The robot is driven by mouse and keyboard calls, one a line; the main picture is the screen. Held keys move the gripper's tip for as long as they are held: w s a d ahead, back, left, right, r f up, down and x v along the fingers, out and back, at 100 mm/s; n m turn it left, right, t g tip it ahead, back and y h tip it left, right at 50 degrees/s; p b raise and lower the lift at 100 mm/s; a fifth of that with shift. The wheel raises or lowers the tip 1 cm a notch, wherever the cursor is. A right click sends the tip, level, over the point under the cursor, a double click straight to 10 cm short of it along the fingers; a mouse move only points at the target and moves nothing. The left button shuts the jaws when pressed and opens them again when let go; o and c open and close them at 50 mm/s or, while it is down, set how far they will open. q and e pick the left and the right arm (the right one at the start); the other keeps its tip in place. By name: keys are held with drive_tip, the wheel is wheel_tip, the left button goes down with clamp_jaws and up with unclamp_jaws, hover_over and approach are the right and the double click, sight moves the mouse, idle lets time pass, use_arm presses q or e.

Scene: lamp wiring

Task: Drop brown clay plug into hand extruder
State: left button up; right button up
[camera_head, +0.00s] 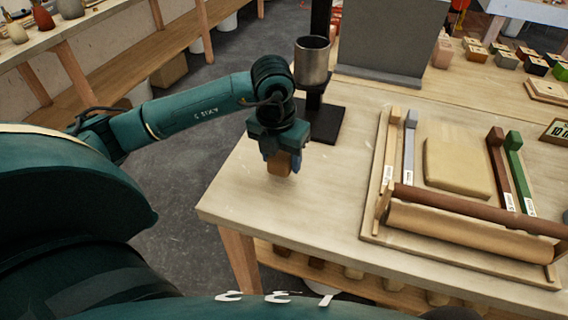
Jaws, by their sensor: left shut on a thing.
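My left gripper (278,158) is shut on a brown clay plug (282,164), an orange-brown block that shows between the fingers. It holds the plug over the table near its left edge; whether the plug clears the tabletop is hard to tell. The hand extruder appears as a metal cup-like barrel (312,65) on a black stand and base (326,124). It stands upright just behind and to the right of my left gripper. The barrel's round opening faces up, and its inside is mostly hidden. My right gripper is not in view.
A wooden tray (375,208) holds a tan clay slab, coloured strips and a rolling pin on the table's right. A grey panel (385,38) stands behind. Small coloured blocks (506,60) sit at the back right. The front left tabletop (290,215) is clear.

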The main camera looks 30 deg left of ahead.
sight(281, 170)
use_arm(q)
wheel_tip(281, 170, down, 4)
drive_tip(key=shift+r, duration=0.15)
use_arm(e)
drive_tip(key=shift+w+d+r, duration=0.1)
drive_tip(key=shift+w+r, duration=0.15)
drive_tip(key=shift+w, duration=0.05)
use_arm(q)
drive_tip(key=shift+f, duration=0.25)
drive_tip(key=o, duration=1.1)
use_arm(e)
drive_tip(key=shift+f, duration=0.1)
use_arm(q)
drive_tip(key=shift+o, duration=0.2)
